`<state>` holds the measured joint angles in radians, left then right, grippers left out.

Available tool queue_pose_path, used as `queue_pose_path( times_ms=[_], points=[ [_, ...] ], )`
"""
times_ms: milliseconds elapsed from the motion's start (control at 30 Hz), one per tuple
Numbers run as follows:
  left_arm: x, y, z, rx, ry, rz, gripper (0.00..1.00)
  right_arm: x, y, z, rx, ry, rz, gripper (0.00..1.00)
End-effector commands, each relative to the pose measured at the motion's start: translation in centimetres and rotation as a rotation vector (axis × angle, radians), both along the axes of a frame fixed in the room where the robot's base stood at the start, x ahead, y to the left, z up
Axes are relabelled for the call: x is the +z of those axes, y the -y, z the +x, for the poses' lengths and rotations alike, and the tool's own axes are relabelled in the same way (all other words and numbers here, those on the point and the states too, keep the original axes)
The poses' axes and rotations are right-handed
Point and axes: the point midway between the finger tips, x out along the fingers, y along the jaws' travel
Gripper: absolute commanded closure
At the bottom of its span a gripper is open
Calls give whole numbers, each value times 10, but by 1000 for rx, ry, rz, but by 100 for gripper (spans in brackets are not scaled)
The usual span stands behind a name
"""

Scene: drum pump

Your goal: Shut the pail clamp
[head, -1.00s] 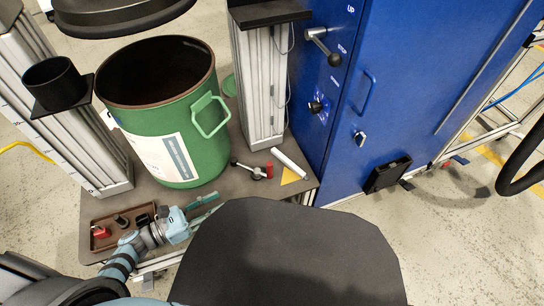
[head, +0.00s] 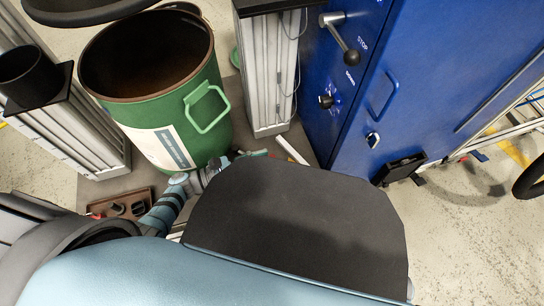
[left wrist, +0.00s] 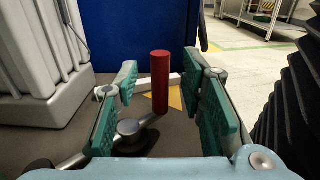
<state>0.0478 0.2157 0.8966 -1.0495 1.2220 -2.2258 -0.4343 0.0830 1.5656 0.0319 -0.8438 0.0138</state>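The pail clamp shows in the left wrist view as a metal lever (left wrist: 145,124) on a round pivot with an upright red grip (left wrist: 160,82). My left gripper (left wrist: 160,98) is open, with its green-padded fingers on either side of the red grip and gaps showing on both sides. In the head view my left gripper (head: 240,156) is low beside the drum, partly hidden by a dark panel of mine. The clamp is mostly hidden there. The green pail (head: 207,135) stands open and upright, with a handle and white label. My right gripper is not in view.
A grey column (head: 268,80) and a blue cabinet (head: 350,125) with levers stand to the right of the pail. A white bar (head: 291,149) lies by the column foot. A brown tray (head: 105,205) holds small parts. A black lid-like disc (head: 90,12) hangs above.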

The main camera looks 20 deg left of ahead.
Motion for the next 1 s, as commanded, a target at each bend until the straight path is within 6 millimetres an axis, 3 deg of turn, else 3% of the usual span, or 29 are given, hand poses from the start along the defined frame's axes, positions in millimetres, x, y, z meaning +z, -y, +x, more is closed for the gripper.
queue_pose_path(
  times_ms=[167, 433, 700, 1000],
  points=[
    [-1, 23, 15, 1, -1, -1, 64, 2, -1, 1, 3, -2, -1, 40],
    [0, 27, 18, 2, -1, 1, 64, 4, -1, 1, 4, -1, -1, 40],
    [0, 26, 18, 2, -1, 1, 100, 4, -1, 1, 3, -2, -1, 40],
    [-1, 24, 17, 12, -1, 0, 100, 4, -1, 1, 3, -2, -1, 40]
  ],
)
